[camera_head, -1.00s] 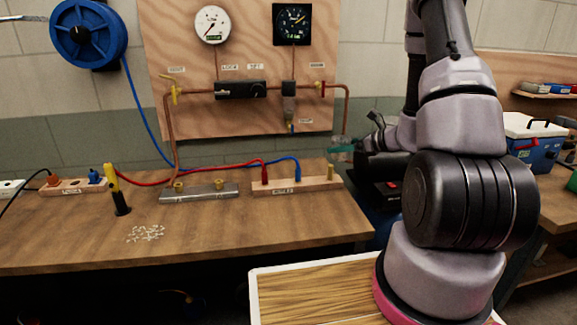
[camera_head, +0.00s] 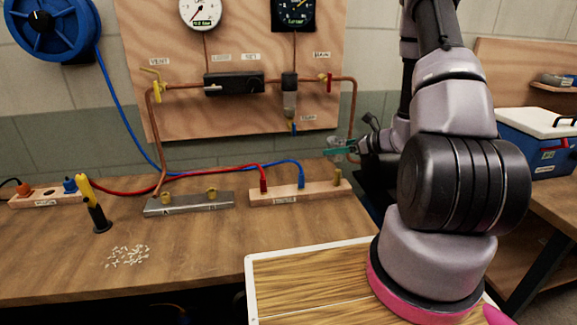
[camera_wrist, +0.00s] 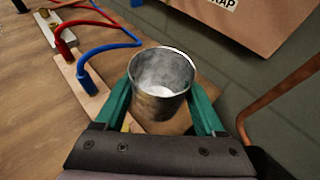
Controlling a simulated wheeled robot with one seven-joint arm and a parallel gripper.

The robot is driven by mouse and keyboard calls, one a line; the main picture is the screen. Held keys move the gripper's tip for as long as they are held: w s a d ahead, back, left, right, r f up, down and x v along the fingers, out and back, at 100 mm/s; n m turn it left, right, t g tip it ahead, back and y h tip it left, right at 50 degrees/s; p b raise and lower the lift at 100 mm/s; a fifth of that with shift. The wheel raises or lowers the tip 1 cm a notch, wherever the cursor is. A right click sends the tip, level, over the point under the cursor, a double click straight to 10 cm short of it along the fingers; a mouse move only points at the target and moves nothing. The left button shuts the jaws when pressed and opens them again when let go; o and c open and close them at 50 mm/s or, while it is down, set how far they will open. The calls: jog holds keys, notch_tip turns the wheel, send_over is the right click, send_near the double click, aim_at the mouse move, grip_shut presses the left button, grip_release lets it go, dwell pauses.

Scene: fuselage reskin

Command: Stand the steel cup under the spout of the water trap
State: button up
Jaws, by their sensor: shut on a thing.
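My gripper (camera_head: 340,149) has green fingers and is shut on the steel cup (camera_wrist: 160,85), one finger on each side. In the wrist view the cup is open end up, a little tilted, and looks empty inside. In the head view the cup (camera_head: 338,142) is small and partly hidden by the fingers, held above the right end of the bench.
A wooden block (camera_head: 300,193) with red and blue leads stands on the bench below. A metal manifold (camera_head: 188,204) lies left of it. A copper pipe (camera_head: 353,110) runs down near my gripper.

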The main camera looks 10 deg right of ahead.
jog(key=shift+w+f, duration=0.15)
jog(key=shift+f, duration=0.45)
jog(key=shift+w+f, duration=0.15)
jog(key=shift+f, duration=0.4)
jog(key=r+x, duration=0.1)
jog(key=x, duration=0.5)
jog(key=r+x, duration=0.1)
jog(key=x, duration=0.5)
jog(key=w+a+r+x, duration=0.1)
jog(key=x, duration=0.4)
jog(key=shift+w+a+r, duration=0.25)
jog(key=shift+w+a, duration=0.05)
jog(key=shift+w, duration=0.05)
jog(key=shift+f, duration=2.15)
jog(key=o, duration=1.4)
jog(key=shift+f, duration=0.1)
jog(key=shift+c, duration=0.2)
